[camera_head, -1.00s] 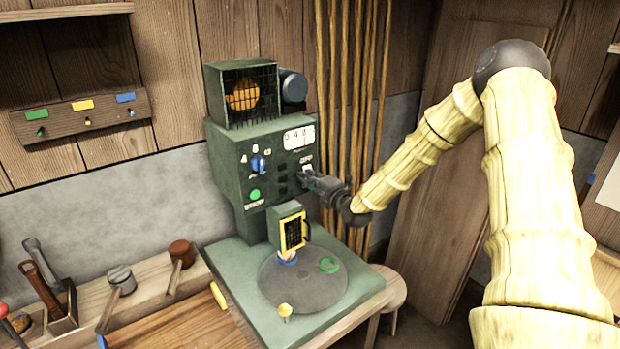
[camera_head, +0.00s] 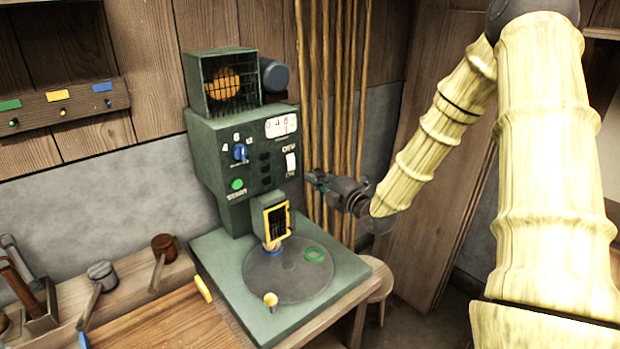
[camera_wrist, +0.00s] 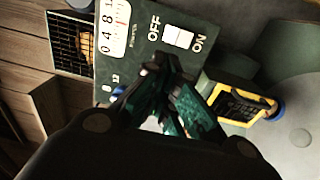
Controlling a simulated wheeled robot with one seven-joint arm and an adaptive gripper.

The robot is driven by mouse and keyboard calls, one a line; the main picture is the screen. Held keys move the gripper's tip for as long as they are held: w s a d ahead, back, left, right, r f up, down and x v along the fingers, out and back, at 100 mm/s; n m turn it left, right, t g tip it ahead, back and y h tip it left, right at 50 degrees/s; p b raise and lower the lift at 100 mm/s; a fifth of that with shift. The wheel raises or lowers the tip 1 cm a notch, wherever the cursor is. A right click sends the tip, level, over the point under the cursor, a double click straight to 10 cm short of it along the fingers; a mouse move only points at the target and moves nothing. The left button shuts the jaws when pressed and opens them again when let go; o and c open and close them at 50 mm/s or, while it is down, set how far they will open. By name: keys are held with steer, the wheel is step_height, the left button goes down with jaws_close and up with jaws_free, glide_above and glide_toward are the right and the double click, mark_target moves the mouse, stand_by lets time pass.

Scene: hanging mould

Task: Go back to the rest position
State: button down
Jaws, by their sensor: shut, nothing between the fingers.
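My gripper (camera_head: 318,181) is shut and empty, held just right of the green machine (camera_head: 212,160) in the head view. In the wrist view my gripper (camera_wrist: 163,72) points at the machine's front panel, below the white OFF/ON switch (camera_wrist: 179,37). That switch also shows in the head view (camera_head: 291,161), apart from the fingers. A blue knob (camera_head: 240,152) and a green start button (camera_head: 237,184) sit on the panel's left.
A yellow-framed grille (camera_head: 275,222) stands over the round plate (camera_head: 290,275) on the machine's base. Bamboo poles (camera_head: 335,110) stand behind my gripper. Mallets (camera_head: 162,248) lie on the bench at left. A stool (camera_head: 380,282) is at right of the base.

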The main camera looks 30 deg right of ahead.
steer(key=shift+s+d+r, duration=0.1)
steer(key=shift+s, duration=0.45)
steer(key=s+a+f+m+g, duration=0.3)
steer(key=s+a+f, duration=0.1)
steer(key=f, duration=0.6)
steer(key=s+a+f+m+g, duration=0.3)
steer(key=a+f, duration=0.3)
steer(key=f, duration=0.4)
steer(key=s+a+f+m+g+h, duration=0.1)
steer(key=s+a+f+m+g, duration=0.2)
steer(key=f, duration=0.7)
steer(key=shift+s+a+m, duration=0.8)
steer(key=shift+s+a, duration=0.3)
steer(key=shift+s, duration=0.1)
steer(key=s+a+f+m+g, duration=0.3)
steer(key=s+f, duration=0.2)
steer(key=s, duration=0.4)
steer(key=s+a+f+m+g, duration=0.3)
steer(key=s+a+f, duration=0.1)
steer(key=s, duration=0.6)
steer(key=s+a+f+m+g+h, duration=0.1)
steer(key=s+a+f+m+g, duration=0.2)
steer(key=s+f, duration=0.3)
steer(key=s, duration=0.4)
steer(key=shift+s+a+f, duration=0.15)
steer(key=shift+s+a, duration=0.1)
